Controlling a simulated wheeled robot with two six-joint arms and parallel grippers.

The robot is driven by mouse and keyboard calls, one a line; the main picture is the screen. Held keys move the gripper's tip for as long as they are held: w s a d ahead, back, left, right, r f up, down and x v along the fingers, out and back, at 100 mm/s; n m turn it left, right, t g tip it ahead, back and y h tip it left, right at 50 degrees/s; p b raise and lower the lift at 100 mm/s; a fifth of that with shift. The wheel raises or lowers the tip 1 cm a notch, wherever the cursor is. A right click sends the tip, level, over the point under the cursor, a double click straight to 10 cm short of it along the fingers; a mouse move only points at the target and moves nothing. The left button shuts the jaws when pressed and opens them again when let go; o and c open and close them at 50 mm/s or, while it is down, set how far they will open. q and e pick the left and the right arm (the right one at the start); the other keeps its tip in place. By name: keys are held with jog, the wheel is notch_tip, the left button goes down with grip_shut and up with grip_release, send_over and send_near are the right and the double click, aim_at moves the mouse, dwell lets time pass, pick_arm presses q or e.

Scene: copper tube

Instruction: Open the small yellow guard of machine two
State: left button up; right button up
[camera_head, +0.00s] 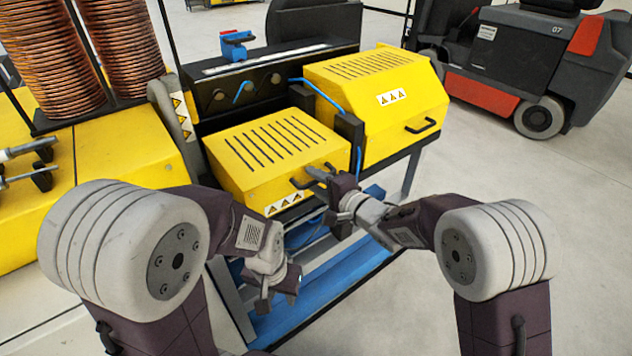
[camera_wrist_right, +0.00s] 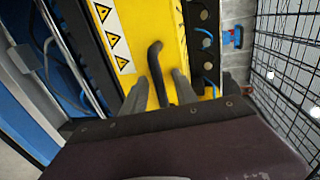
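The small yellow guard (camera_head: 262,150), a slotted box cover with warning labels, is closed on the machine. Its black handle (camera_head: 301,183) is on the front face. My right gripper (camera_head: 322,178) is at this handle. In the right wrist view the black handle (camera_wrist_right: 156,65) stands between the two grey fingers of my right gripper (camera_wrist_right: 165,88), with yellow visible beside it, so the fingers look open around it. The guard (camera_wrist_right: 137,25) fills the view's middle. My left gripper (camera_head: 277,302) hangs low in front of the machine, fingers apart and empty.
A larger yellow guard (camera_head: 378,98) with its own black handle is closed at the right. Blue rails (camera_head: 325,280) lie below the guards. Copper coils (camera_head: 45,50) stand at the left. A forklift (camera_head: 525,60) is at the back right. The floor at right is clear.

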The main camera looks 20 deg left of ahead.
grip_shut()
dwell(1.4)
